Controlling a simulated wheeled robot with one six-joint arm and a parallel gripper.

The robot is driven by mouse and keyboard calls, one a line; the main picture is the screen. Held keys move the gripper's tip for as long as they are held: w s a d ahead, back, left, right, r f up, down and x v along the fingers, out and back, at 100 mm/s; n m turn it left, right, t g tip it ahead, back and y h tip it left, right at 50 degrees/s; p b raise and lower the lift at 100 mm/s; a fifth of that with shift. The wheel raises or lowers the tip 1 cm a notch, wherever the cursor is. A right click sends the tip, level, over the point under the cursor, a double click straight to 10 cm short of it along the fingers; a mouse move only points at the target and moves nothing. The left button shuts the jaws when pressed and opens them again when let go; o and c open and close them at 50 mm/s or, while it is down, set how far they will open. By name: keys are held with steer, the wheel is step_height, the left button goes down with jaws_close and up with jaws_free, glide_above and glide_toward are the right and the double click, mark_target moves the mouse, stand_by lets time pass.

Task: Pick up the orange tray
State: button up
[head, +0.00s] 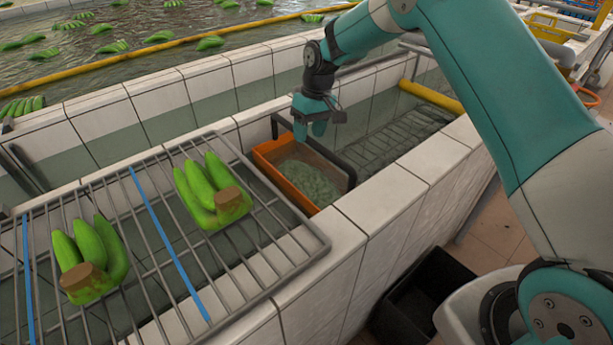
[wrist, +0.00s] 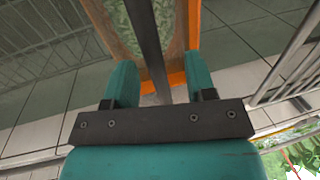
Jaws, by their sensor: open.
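The orange tray (head: 278,183) sits in the tiled trough, right of the wire rack, with greyish-green contents inside. A dark bar (head: 337,160), apparently its handle, runs over it. My gripper (head: 309,131) is open and points down at the tray's far side. In the wrist view, the two teal fingers of my gripper (wrist: 160,72) are apart, with the dark bar (wrist: 148,40) passing between them in the picture. I cannot tell whether the fingers touch it. The orange tray's rim (wrist: 193,30) shows beyond the fingers.
A wire rack (head: 150,215) on the left holds two green banana clusters (head: 212,190) (head: 90,258). White tiled walls (head: 375,205) border the trough. A yellow pipe (head: 431,97) lies behind on the right. A black crate (head: 425,300) stands on the floor.

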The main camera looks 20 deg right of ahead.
steer(key=f, duration=0.1)
steer(key=f+p, duration=0.1)
steer(key=f, duration=0.3)
steer(key=shift+w+a, duration=0.2)
steer(key=shift+a, duration=0.05)
jaws_close()
